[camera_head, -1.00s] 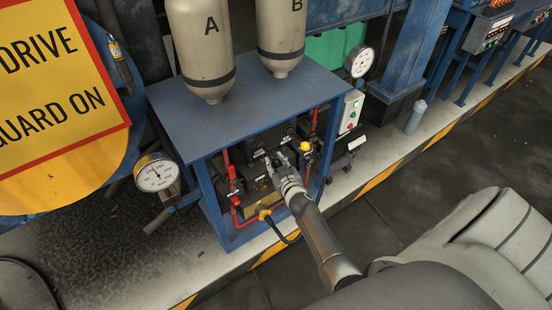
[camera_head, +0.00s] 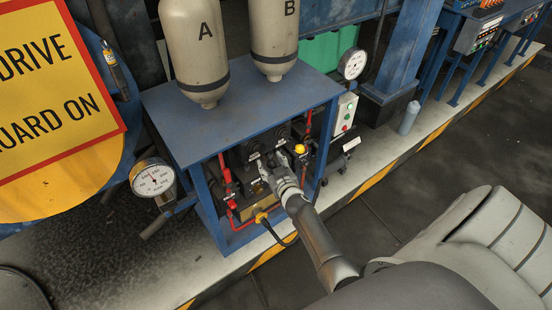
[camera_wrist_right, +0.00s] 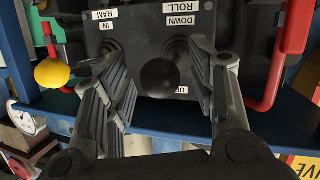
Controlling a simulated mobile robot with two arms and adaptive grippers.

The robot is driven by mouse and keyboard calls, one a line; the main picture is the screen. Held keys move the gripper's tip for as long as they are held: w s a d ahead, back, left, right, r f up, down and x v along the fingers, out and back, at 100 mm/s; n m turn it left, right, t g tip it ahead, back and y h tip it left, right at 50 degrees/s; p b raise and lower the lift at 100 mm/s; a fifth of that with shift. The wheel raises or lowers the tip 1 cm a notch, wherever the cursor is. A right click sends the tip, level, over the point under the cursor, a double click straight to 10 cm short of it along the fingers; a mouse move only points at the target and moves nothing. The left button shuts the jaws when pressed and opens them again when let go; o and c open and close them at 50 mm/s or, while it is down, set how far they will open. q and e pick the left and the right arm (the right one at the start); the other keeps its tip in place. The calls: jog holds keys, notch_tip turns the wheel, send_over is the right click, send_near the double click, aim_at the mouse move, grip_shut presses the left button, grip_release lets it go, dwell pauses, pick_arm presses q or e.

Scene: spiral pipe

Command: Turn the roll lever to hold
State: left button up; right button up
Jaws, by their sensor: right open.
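The roll lever (camera_wrist_right: 160,78) shows as a black ball knob in the right wrist view, below the ROLL and DOWN labels and by the UP label. My right gripper (camera_wrist_right: 158,62) is open, with one finger on each side of the knob. I cannot tell whether either finger touches it. In the head view, my right gripper (camera_head: 276,165) reaches into the front of the blue stand, at the dark valve block (camera_head: 240,160). The HOLD mark is not readable. My left gripper is not in view.
A second lever base under the RAM label (camera_wrist_right: 104,14) sits beside the left finger. A yellow knob (camera_wrist_right: 52,73) and red pipes (camera_wrist_right: 290,45) flank the block. The blue tabletop (camera_head: 235,105) with tanks A and B overhangs it. A gauge (camera_head: 153,178) stands left.

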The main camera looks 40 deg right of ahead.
jog(key=v, duration=1.1)
jog(key=shift+s, duration=0.4)
jog(key=shift+a+r, duration=0.1)
jog(key=s+a+f+n+g+y+b, duration=0.1)
jog(key=s+a+f+g, duration=0.15)
jog(key=s+f, duration=0.45)
jog(key=s+a+f+g+y, duration=0.1)
jog(key=s+a+f+g, duration=0.2)
jog(key=f, duration=0.9)
jog(key=s+a+f+n+g+y+b, duration=0.1)
jog(key=s+a+f+g, duration=0.15)
jog(key=s+f, duration=0.5)
jog(key=s+a+f+g, duration=0.1)
jog(key=s+f, duration=0.3)
jog(key=s, duration=0.3)
jog(key=s+a+f+n+g, duration=0.1)
jog(key=s+f+g, duration=0.1)
jog(key=s+f, duration=0.3)
jog(key=s+a+f+g, duration=0.1)
jog(key=s+f, duration=0.3)
jog(key=s, duration=0.7)
jog(key=shift+f+g+y, duration=0.3)
jog(key=shift+g+y, duration=0.1)
jog(key=shift+g, duration=0.3)
jog(key=shift+a, duration=0.1)
